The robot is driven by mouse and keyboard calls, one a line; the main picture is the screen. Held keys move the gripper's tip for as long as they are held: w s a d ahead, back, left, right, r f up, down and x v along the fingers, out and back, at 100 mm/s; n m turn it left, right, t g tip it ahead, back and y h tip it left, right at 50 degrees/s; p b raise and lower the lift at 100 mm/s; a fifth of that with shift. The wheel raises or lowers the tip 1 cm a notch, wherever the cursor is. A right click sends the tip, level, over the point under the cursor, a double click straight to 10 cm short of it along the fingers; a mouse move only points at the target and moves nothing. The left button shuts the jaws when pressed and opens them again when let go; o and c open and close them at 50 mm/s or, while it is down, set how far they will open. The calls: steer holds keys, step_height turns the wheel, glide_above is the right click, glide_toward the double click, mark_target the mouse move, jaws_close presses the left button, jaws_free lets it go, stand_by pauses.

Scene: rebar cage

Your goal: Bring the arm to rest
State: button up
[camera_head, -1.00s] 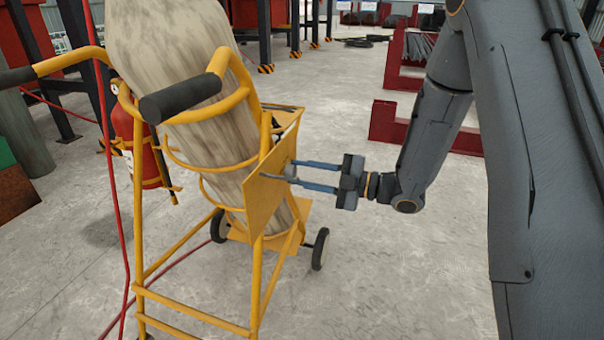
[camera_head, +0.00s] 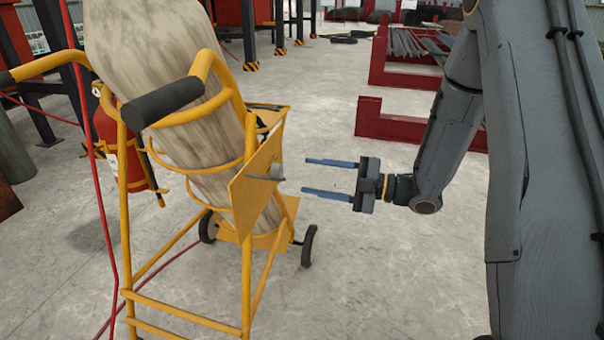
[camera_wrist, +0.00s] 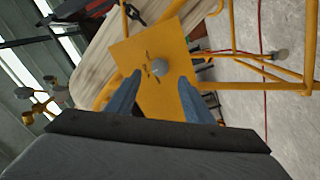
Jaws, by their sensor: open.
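My gripper (camera_head: 328,177) is open and empty, its two blue fingers pointing left toward a yellow cart (camera_head: 246,240). A gap of bare floor shows between the fingertips and the cart's yellow plate (camera_head: 256,187). A small grey knob (camera_head: 277,171) sticks out of that plate. In the wrist view the knob (camera_wrist: 165,68) on the plate (camera_wrist: 140,50) appears between the two fingers (camera_wrist: 157,98), beyond their tips. My arm comes in from the right of the head view.
The cart carries a large worn cylinder (camera_head: 160,60) and a red fire extinguisher (camera_head: 118,150). A red hose (camera_head: 97,200) hangs at left. Red steel racks (camera_head: 385,125) stand behind my arm.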

steer(key=shift+s+d, duration=0.1)
steer(key=shift+d, duration=0.2)
